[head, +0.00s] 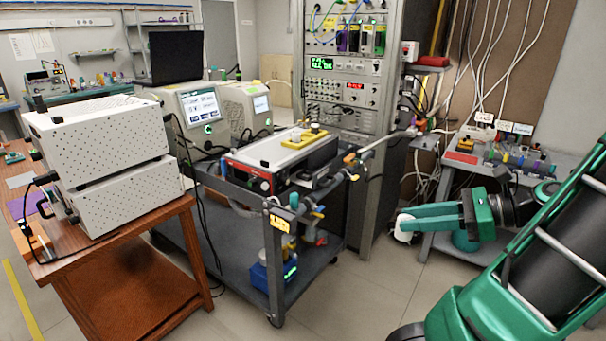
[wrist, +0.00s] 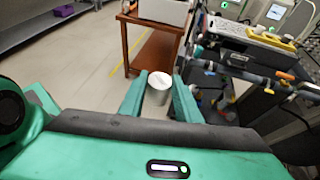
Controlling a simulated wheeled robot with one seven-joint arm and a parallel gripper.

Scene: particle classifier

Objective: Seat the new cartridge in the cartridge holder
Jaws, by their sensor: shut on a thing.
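I cannot make out for certain which part is the cartridge holder; a pipe with fittings (head: 378,143) runs along the right side of the cart, apart from the cartridge.
The grey cart (head: 232,192) carries a red-and-grey instrument (head: 278,160) and has tube fittings along its edge. A rack (head: 345,75) stands behind it. A brown table (head: 130,225) with white boxes is at left, a grey bench (head: 470,160) at right. Floor before the cart is clear.

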